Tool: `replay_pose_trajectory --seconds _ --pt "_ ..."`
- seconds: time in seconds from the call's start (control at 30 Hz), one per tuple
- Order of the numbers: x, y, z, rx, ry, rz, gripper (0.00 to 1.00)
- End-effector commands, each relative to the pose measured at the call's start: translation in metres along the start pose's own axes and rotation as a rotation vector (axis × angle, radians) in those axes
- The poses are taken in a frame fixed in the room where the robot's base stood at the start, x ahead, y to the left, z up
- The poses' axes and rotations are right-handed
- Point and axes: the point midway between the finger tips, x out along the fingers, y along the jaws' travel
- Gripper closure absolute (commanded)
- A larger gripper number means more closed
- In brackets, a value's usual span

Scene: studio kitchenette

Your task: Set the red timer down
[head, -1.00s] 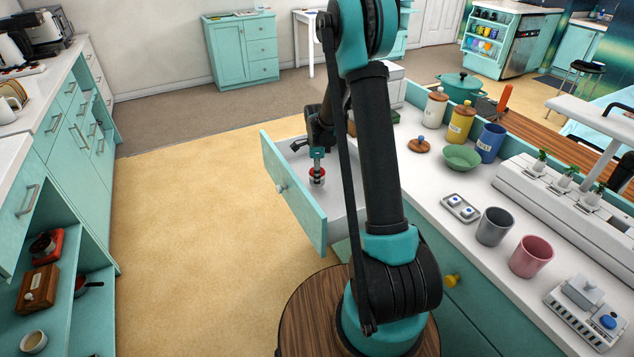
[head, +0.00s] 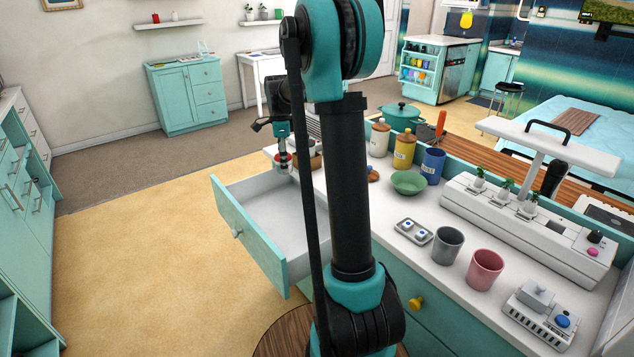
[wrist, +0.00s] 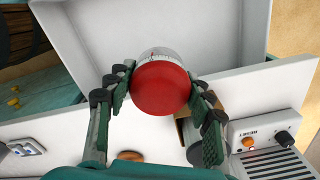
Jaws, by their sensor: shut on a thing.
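The red timer (wrist: 160,90) has a red rounded body and a white marked dial band. It sits between the two fingers of my gripper (wrist: 158,98), which is shut on it. In the head view, my gripper (head: 284,158) holds the timer (head: 281,159) above the far end of the open drawer, near the counter's edge. In the wrist view, the drawer (wrist: 190,30) lies beyond the timer and the white counter (wrist: 70,128) lies nearer. Part of the timer is hidden by the fingers.
The drawer (head: 262,212) is open and looks empty. On the counter are a wooden lid (wrist: 130,156), a white appliance with a black knob (wrist: 284,138), a green bowl (head: 408,182), canisters and two cups. My arm hides part of the counter.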

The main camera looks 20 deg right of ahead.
Motion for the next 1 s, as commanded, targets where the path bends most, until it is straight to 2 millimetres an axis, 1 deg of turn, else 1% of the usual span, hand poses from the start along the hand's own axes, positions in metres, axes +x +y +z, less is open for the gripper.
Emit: replay_pose_trajectory --seconds 0.03,0.1,0.2,0.3,0.4,0.5,0.57,0.67,0.73,0.87,1.0 --pt "-0.017 -0.003 -0.021 0.008 0.000 0.000 0.82" --pt "-0.041 -0.006 -0.046 0.009 0.000 0.000 0.82" --pt "-0.073 -0.007 -0.082 0.008 0.000 0.000 0.82" --pt "-0.102 -0.003 -0.113 0.006 0.000 0.000 0.82" --pt "-0.125 0.002 -0.137 0.006 0.000 0.000 0.82" --pt "-0.141 0.006 -0.152 0.004 0.000 0.000 0.82" --pt "-0.147 0.008 -0.159 0.002 0.000 0.000 0.82" --pt "-0.148 0.010 -0.164 0.001 0.000 0.000 0.82" --pt "-0.140 0.010 -0.165 0.000 0.000 0.000 0.82" --pt "-0.110 0.010 -0.165 0.000 0.000 0.000 0.82" --pt "-0.076 0.010 -0.164 0.000 0.000 0.000 0.82"
